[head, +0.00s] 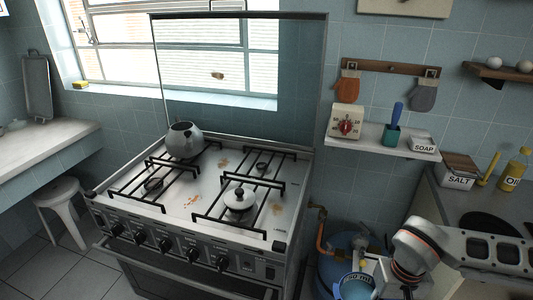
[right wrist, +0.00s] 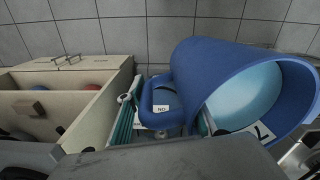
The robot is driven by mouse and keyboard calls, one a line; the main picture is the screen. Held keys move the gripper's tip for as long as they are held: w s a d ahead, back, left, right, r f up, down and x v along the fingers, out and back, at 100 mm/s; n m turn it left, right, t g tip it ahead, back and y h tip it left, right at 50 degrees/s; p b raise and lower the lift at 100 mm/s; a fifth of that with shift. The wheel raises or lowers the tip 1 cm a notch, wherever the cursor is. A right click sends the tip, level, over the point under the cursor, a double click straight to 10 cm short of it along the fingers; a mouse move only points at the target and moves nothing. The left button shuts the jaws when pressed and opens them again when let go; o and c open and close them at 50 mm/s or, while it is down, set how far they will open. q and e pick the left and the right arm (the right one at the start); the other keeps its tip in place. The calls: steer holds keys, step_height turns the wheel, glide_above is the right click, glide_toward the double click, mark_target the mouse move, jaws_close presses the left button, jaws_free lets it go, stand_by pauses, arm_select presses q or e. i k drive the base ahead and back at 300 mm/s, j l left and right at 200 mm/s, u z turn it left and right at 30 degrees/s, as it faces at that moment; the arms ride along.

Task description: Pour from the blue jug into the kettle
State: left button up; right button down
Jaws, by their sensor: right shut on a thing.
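The blue jug (head: 355,288) is at the bottom of the head view, right of the stove, with its light blue inside showing. My right gripper (head: 388,283) is shut on it. In the right wrist view the jug (right wrist: 205,70) fills the right side, its wide mouth facing right. I cannot make out what it contains. The grey kettle (head: 184,143) stands upright on the back left burner of the stove, well apart from the jug. My left gripper is not in view.
A blue gas cylinder (head: 340,250) stands right of the stove. A wall shelf (head: 378,139) holds a timer and a soap box. A raised glass lid backs the stove.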

mark_target(178, 145)
steer(key=i+j, duration=0.15)
steer(key=j, duration=1)
steer(key=i+j+z, duration=0.1)
steer(key=j, duration=1.05)
steer(key=i+j, duration=0.1)
steer(key=j, duration=1.1)
